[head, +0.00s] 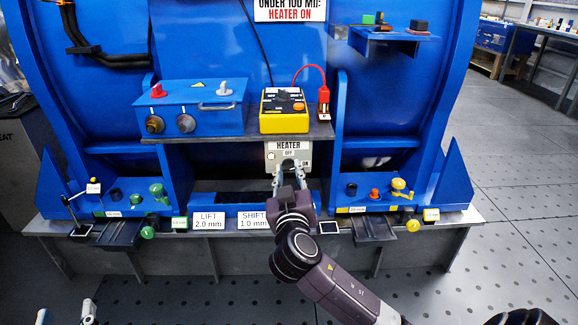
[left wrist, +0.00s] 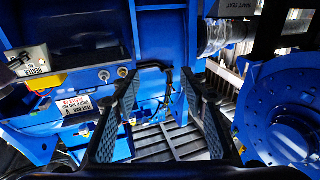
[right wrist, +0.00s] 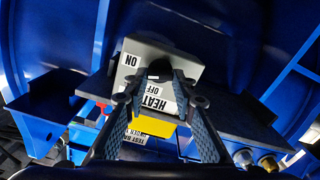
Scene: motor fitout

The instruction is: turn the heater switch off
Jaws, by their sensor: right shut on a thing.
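The heater switch box (head: 289,153) is a light grey box labelled HEATER, with OFF at the top and ON at the lower right. It hangs under the shelf at the middle of the blue machine. Its dark switch knob (right wrist: 159,68) shows between my right fingertips in the right wrist view. My right gripper (head: 290,172) reaches up from below and is shut on this knob. The fingers hide most of the knob, so I cannot tell which label it points to. My left gripper (left wrist: 156,65) is open and empty; its fingertips show at the head view's bottom left.
A yellow tester (head: 284,110) with a red lead and a blue control box (head: 192,108) stand on the shelf above the switch. Grey floor (head: 500,240) is free at the right.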

